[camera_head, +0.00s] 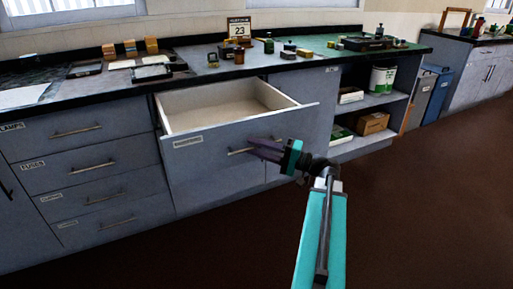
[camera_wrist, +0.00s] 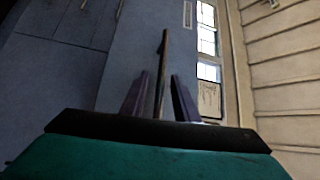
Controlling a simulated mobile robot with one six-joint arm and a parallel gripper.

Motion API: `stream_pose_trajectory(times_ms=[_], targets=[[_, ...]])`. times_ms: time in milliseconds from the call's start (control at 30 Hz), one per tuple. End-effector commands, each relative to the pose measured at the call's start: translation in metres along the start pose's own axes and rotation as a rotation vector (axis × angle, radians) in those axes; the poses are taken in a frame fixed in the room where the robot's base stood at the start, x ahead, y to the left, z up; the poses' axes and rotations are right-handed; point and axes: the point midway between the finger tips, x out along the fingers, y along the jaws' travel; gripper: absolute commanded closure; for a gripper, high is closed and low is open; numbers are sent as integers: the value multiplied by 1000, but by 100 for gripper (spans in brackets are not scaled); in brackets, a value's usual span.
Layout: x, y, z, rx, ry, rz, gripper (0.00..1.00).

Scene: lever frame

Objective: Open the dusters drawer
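A wide grey drawer (camera_head: 210,165) stands pulled well out of the bench and looks empty, with a pale inside. A label (camera_head: 188,142) is at its upper left; its text is too small to read. My gripper (camera_head: 252,147) is at the right part of its bar handle (camera_head: 235,152), coming from the right. In the wrist view the handle (camera_wrist: 162,65) lies between the two purple fingers of my gripper (camera_wrist: 159,82). The fingers are apart, with a gap seen on each side of the bar. The handle's right end is hidden by my gripper in the head view.
Closed labelled drawers (camera_head: 85,170) stack at the left. Open shelves (camera_head: 370,115) with boxes and a can are at the right. The worktop (camera_head: 190,60) holds several small items and a calendar (camera_head: 239,28). The brown floor (camera_head: 430,210) is clear at the right.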

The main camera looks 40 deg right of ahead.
Motion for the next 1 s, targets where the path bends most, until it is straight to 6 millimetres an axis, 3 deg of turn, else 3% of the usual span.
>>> stream_pose_trajectory(times_ms=[267, 1000], targets=[[-21, -1, -1, 0, 2, 0, 72], [-118, 0, -1, 0, 3, 1, 72]])
